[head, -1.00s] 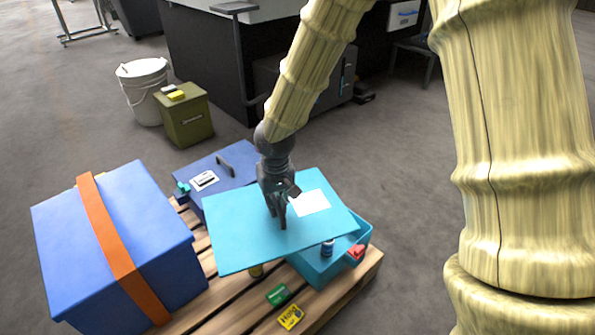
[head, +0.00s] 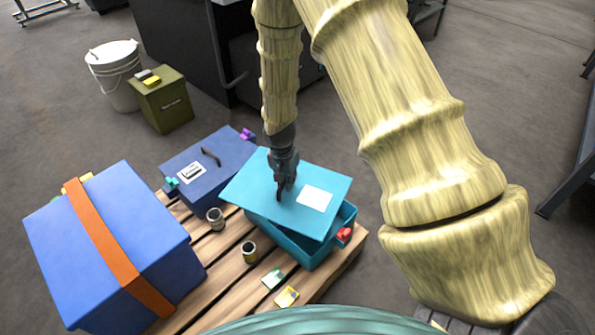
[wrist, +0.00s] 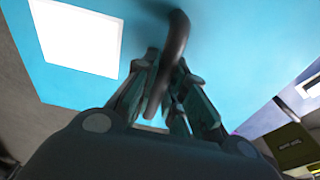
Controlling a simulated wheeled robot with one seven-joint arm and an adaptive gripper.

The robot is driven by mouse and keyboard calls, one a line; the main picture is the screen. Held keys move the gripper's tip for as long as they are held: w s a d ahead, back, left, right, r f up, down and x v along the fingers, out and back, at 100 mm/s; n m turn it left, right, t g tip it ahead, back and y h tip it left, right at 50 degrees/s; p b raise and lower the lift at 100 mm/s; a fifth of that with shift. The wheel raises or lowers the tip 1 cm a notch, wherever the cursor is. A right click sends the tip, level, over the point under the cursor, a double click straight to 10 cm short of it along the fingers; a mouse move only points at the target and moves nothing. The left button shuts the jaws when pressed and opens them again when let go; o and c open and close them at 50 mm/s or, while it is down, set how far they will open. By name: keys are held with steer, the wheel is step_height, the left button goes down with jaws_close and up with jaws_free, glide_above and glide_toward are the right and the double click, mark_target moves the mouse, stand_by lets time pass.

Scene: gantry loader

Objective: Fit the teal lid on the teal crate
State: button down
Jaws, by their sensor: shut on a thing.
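The teal lid (head: 262,192) is a flat panel with a white label, held above the teal crate (head: 290,240) and covering most of its opening. The lid is turned and shifted to the left and back relative to the crate, so the crate's right and front parts show. A red piece (head: 344,235) sits at the crate's right side. My gripper (head: 283,192) is shut on the lid's dark handle, which shows between the fingers in the wrist view (wrist: 172,60). Whether the lid touches the rim anywhere I cannot tell.
A blue box with an orange strap (head: 75,245) stands at the left of the wooden pallet (head: 225,268). A lower blue box (head: 205,165) with a handle stands behind.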

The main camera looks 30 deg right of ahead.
mark_target(299, 181)
steer(key=d+m, duration=0.1)
steer(key=d+f+m+p, duration=0.1)
steer(key=d+m+p, duration=0.1)
steer(key=d, duration=0.1)
steer(key=shift+w+f, duration=0.2)
steer(key=shift+f, duration=0.15)
steer(key=shift+d+f, duration=0.25)
steer(key=shift+f+b, duration=2.2)
steer(key=shift+f, duration=1.45)
steer(key=shift+a+r+p, duration=0.1)
steer(key=shift+a+p, duration=0.05)
steer(key=shift+p, duration=0.7)
steer(key=shift+f, duration=0.85)
steer(key=c, duration=1.4)
jaws_free()
steer(key=shift+r, duration=0.1)
